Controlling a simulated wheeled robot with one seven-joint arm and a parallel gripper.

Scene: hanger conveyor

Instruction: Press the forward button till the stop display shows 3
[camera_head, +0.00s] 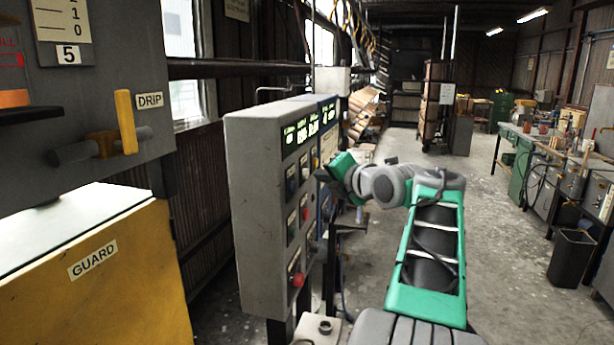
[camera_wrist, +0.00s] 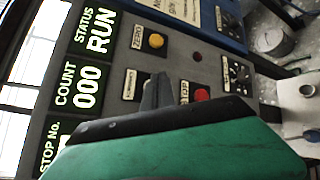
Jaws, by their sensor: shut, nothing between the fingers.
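The grey control box (camera_head: 258,190) stands left of my arm in the head view, with a lit green display (camera_head: 302,129) at its top. In the wrist view the display (camera_wrist: 88,88) reads STATUS RUN and COUNT 000. I cannot see the forward button or tell whether the fingertips touch anything.
A yellow ZERO button (camera_wrist: 156,41) sits above the fingertips in the wrist view. A blue panel (camera_wrist: 205,18) adjoins the grey box. A red knob (camera_head: 298,280) projects low on the box.

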